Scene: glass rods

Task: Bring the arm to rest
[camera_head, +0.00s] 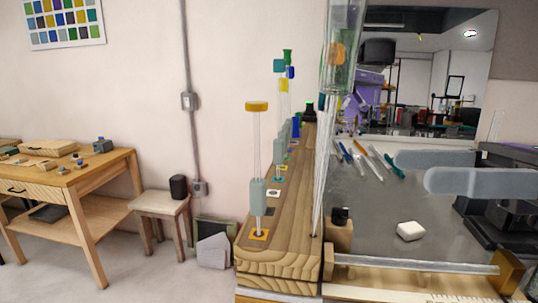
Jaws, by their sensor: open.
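My gripper (411,169) shows at the right, above the grey bench top. Its two rounded pale grey fingers point left with a gap between them, and nothing shows between them. The dark parts behind the fingers run out at the right edge. A glass rod (257,145) with a yellow cap and a grey-green sleeve stands upright on a yellow-marked spot of the wooden block (285,257), left of my gripper. Several more upright pieces with teal, green, blue and yellow parts stand behind it in a row, partly overlapping.
A tall clear piece with a green tint (343,75) rises beside the block. A clear rod (415,267) lies along the bench front. A white block (410,231) and several pens (361,148) lie on the bench. A stool (160,204) and wooden table (90,178) stand left.

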